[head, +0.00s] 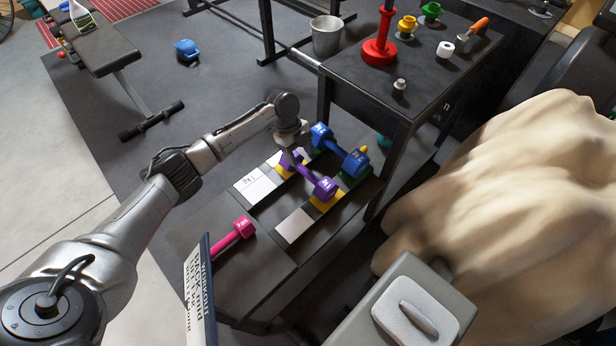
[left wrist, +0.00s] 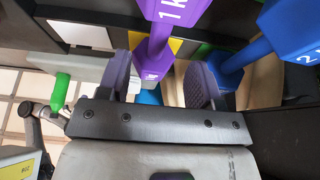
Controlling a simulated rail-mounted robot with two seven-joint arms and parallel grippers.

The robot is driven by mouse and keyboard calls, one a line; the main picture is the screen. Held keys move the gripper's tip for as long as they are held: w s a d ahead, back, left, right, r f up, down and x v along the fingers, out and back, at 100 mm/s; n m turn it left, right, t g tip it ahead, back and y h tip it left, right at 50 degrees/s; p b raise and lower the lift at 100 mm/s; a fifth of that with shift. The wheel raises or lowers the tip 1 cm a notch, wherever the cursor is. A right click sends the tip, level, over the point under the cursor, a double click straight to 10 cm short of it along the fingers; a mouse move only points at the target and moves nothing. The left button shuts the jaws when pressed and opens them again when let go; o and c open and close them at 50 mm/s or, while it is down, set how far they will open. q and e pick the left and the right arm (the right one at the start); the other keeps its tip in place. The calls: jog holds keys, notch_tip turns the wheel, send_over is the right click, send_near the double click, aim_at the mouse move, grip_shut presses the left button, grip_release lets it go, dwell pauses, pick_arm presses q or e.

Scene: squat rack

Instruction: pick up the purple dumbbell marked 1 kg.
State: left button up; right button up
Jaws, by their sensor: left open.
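The purple dumbbell (head: 325,188) lies on the low rack, between the pink dumbbell (head: 232,236) and the blue dumbbell (head: 355,162). In the left wrist view the purple dumbbell (left wrist: 155,48) shows "1 K" on its near head. My left gripper (head: 291,150) is over the far end of the purple dumbbell and partly hides it. The blue dumbbell (left wrist: 285,30) is just right of the fingers. My right gripper is not seen.
The rack (head: 265,215) has white label plates and yellow supports. A dark table (head: 385,85) with a red weight stand (head: 380,50) rises close behind the rack. A grey bucket (head: 326,38) and a blue kettlebell (head: 187,50) stand farther back. A beige draped shape (head: 510,190) fills the right.

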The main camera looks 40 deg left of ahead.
aim_at(306, 171)
pick_arm(q)
jog(key=b+x, duration=0.1)
jog(key=x, duration=0.2)
jog(key=shift+d+f, duration=0.15)
jog(key=shift+f, duration=0.2)
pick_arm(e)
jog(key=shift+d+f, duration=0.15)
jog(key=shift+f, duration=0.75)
pick_arm(q)
jog(key=b+x, duration=0.3)
jog(key=x, duration=0.1)
jog(key=shift+d+f+b, duration=0.1)
jog(key=shift+f+b, duration=0.1)
jog(key=shift+b, duration=0.1)
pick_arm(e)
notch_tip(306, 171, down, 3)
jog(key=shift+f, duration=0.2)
pick_arm(q)
jog(key=shift+d+f, duration=0.25)
jog(key=shift+f, duration=0.05)
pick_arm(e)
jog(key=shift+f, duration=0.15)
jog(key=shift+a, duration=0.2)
pick_arm(q)
jog(key=shift+a+r, duration=0.1)
jog(key=shift+c, duration=0.6)
grip_shut()
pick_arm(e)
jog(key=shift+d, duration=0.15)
